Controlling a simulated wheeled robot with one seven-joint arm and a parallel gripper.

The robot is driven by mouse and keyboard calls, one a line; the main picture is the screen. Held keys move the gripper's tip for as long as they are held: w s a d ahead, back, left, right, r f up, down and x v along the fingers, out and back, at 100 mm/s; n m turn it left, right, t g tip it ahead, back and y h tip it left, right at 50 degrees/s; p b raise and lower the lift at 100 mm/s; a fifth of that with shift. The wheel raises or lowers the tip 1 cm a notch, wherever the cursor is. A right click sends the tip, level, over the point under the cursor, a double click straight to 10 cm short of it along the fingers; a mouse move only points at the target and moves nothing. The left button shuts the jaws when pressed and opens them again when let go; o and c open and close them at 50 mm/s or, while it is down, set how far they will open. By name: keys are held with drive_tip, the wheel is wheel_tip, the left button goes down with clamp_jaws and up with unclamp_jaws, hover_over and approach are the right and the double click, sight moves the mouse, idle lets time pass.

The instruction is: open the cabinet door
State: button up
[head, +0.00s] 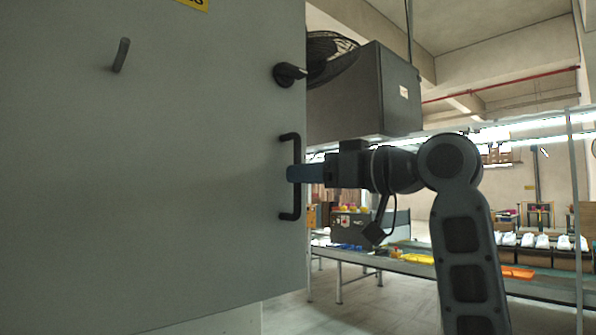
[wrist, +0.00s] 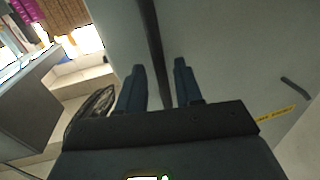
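The grey cabinet door (head: 160,190) fills the left of the head view. A black vertical bar handle (head: 297,150) stands near its right edge. My gripper (head: 291,173) reaches the handle from the right, with its blue fingers level with the handle's middle. The fingers are apart. Part of the handle is hidden behind the fingers in the head view. I cannot tell whether the door stands slightly ajar.
A black rotary knob (head: 289,74) sits above the handle, and a grey peg (head: 121,55) is farther left. A dark box (head: 365,95) with a fan (head: 328,50) is behind the door edge. Floor there is open.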

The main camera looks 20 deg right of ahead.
drive_tip(key=shift+x, duration=1.35)
drive_tip(key=shift+c, duration=0.4)
clamp_jaws()
